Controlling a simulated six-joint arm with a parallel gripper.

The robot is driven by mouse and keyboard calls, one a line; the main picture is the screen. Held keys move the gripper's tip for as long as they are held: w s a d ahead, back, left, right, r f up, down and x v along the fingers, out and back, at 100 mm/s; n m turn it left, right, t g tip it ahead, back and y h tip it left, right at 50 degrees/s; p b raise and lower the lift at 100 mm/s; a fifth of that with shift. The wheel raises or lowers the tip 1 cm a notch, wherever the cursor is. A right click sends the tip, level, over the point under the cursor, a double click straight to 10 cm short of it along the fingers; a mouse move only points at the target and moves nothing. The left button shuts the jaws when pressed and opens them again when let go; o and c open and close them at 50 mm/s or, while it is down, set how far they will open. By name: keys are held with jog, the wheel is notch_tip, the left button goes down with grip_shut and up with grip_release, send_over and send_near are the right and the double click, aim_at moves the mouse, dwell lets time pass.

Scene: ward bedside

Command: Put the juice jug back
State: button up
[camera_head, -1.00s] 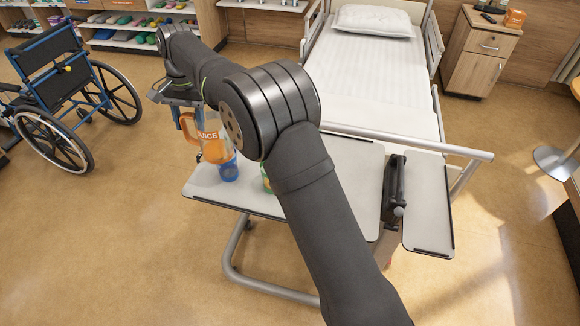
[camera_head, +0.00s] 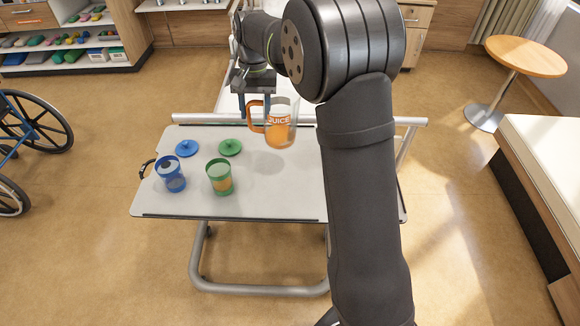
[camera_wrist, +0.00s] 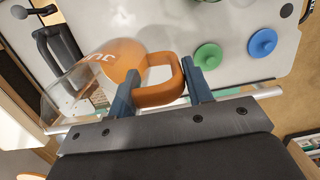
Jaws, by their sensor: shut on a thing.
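The juice jug (camera_head: 280,128) is clear with orange juice inside, a white "JUICE" label and an orange handle. My gripper (camera_head: 255,92) is shut on that handle and holds the jug roughly upright above the white overbed table (camera_head: 270,205), with a shadow below it. In the wrist view the fingers (camera_wrist: 160,88) sit on either side of the handle, and the jug body (camera_wrist: 95,75) extends to the left. A blue cup (camera_head: 170,176) and a green cup (camera_head: 219,178) with some orange juice stand on the table, left of the jug.
A blue lid (camera_head: 187,148) and a green lid (camera_head: 230,147) lie behind the cups. A grey rail (camera_head: 200,118) runs along the table's far side. The tabletop front centre is clear. My arm hides the table's right part. A wheelchair (camera_head: 30,125) stands left.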

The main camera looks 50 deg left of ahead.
aim_at(268, 141)
jog(key=w+d, duration=0.8)
jog(key=d, duration=0.3)
jog(key=s+a+f, duration=0.2)
jog(key=a, duration=0.1)
jog(key=s+a+f, duration=0.2)
jog(key=a+f, duration=0.1)
jog(key=s+a+f, duration=0.1)
jog(key=a+f, duration=0.1)
jog(key=a, duration=0.1)
jog(key=shift+s+a+f, duration=0.1)
jog(key=shift+s+f, duration=0.3)
jog(key=shift+f, duration=1.95)
jog(key=o, duration=1.3)
jog(key=shift+f, duration=0.15)
jog(key=r, duration=0.4)
jog(key=w+r, duration=0.1)
jog(key=r, duration=0.7)
jog(key=shift+w+a+r, duration=0.15)
jog(key=shift+w+a, duration=0.05)
jog(key=shift+a, duration=0.2)
